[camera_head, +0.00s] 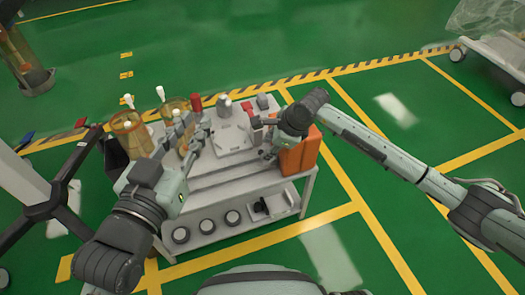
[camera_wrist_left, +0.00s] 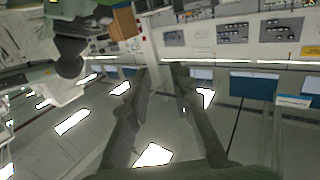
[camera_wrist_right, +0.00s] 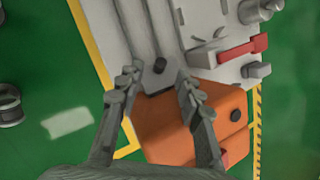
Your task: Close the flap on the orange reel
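An orange boxy body (camera_head: 300,152), the only solid orange thing here, stands at the right end of the grey cart. It also shows in the right wrist view (camera_wrist_right: 190,118), with a dark knob and a red knob. I cannot tell clearly which part is its flap. My right gripper (camera_wrist_right: 158,80) is open and empty, near the orange body. My left gripper (camera_head: 196,142) is over the cart's left half; its fingers stand apart and empty in the left wrist view (camera_wrist_left: 162,78).
Amber see-through containers (camera_head: 130,132) stand on the left of the grey cart (camera_head: 235,178). A red-handled grey part (camera_wrist_right: 240,50) is on the cart top in the right wrist view. A dark stand (camera_head: 50,208) is at the left. Green floor is free to the right.

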